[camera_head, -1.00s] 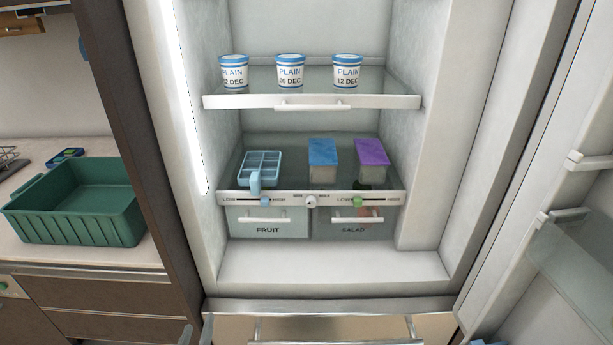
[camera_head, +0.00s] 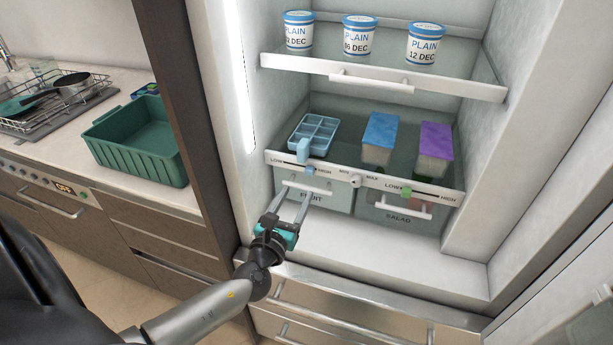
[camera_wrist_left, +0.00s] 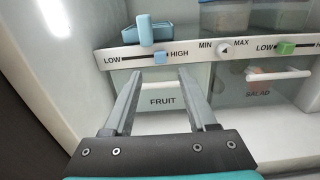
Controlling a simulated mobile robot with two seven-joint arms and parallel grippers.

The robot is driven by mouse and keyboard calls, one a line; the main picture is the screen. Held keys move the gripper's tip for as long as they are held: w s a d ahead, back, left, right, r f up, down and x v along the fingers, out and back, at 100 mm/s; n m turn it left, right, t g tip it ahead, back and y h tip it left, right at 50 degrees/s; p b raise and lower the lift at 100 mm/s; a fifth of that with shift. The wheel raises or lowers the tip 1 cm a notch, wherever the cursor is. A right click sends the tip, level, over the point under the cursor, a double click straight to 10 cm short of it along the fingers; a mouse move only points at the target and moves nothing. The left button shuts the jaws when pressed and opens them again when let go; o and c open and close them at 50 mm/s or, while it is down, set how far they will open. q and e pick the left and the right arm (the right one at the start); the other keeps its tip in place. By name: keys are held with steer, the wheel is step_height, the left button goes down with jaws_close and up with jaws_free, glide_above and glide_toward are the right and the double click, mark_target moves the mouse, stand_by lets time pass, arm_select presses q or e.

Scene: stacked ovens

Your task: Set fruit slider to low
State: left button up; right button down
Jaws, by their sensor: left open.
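The fruit slider is a blue knob (camera_head: 311,169) on the shelf's front strip, above the FRUIT drawer (camera_head: 335,198). In the left wrist view the blue knob (camera_wrist_left: 161,57) sits at the right part of its track, close to HIGH; LOW is at the left end. My left gripper (camera_head: 296,191) is open and empty in front of the FRUIT drawer. In the left wrist view its two fingers (camera_wrist_left: 160,74) point toward the strip, just below the knob, one to each side of it. I cannot tell how far their tips are from the strip. My right gripper is not in view.
A light-blue compartment tray (camera_head: 316,132) stands above the slider, its front part overhanging the strip. A MIN–MAX dial (camera_head: 355,181) and a green salad slider (camera_head: 407,191) are to the right. The fridge's left wall (camera_head: 256,125) is close by. Lidded boxes (camera_head: 380,130) stand behind.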

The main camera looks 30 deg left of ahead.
mark_target(308, 173)
arm_select(q)
steer(key=b+x, duration=0.1)
steer(key=x, duration=0.7)
steer(key=shift+s, duration=0.1)
jaws_close()
stand_by(1.3)
